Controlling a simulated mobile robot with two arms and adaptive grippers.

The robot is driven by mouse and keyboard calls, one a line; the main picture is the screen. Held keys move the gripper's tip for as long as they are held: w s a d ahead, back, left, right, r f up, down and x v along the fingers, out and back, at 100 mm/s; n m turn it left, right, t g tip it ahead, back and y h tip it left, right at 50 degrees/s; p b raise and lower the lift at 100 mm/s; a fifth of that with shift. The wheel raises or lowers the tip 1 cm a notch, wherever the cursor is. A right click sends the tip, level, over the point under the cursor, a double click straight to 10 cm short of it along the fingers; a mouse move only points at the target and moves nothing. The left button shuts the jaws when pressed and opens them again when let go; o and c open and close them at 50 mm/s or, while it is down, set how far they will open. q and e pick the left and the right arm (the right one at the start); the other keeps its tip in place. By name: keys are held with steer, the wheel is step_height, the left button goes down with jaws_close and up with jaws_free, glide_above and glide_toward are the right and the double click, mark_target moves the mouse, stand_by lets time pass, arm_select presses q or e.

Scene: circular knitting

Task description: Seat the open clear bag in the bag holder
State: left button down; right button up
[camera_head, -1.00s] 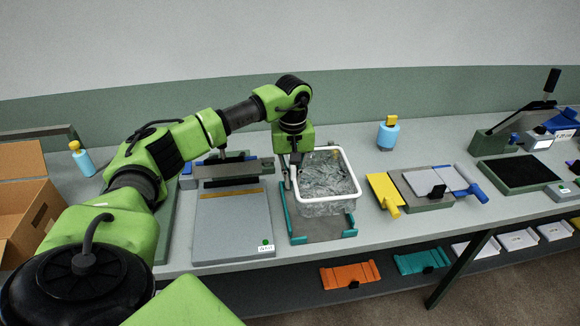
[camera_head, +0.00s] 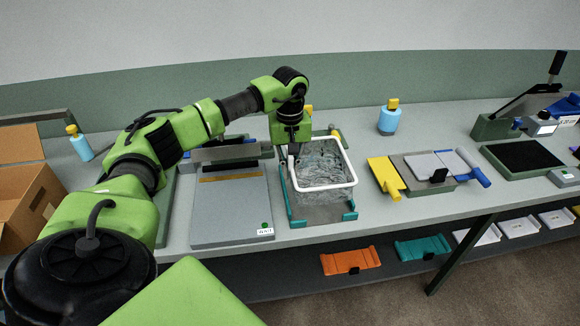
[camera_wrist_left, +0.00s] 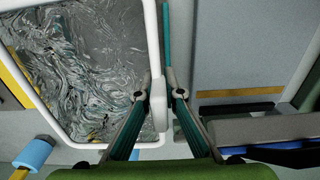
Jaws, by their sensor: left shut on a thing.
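The clear bag (camera_head: 322,166) hangs crumpled and glossy inside a white rectangular rim. The white rim (camera_head: 354,168) is over the teal-edged bag holder (camera_head: 320,217) on the table. My left gripper (camera_head: 291,160) is at the left side of the rim. In the left wrist view the left gripper (camera_wrist_left: 159,92) is shut on the rim's edge, and the bag (camera_wrist_left: 85,65) fills the left part. Whether the rim rests on the holder or is just above it I cannot tell. My right gripper is not in view.
A grey plate fixture (camera_head: 232,205) stands close to the left of the holder. A yellow paddle (camera_head: 384,178) lies to the right. A blue bottle (camera_head: 389,118) stands behind. A cardboard box (camera_head: 30,190) is at far left. Orange (camera_head: 350,260) and teal trays sit on the shelf below.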

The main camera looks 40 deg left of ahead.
arm_select(q)
step_height(320, 180, down, 2)
steer(key=shift+f+b, duration=0.1)
steer(key=shift+b, duration=0.35)
steer(key=shift+f, duration=0.25)
steer(key=shift+b, duration=0.35)
stand_by(0.8)
steer(key=shift+f+b, duration=1.2)
steer(key=shift+f, duration=0.5)
steer(key=c, duration=2.1)
jaws_free()
steer(key=shift+s, duration=0.1)
steer(key=shift+r, duration=0.1)
step_height(320, 180, up, 12)
steer(key=shift+d, duration=0.15)
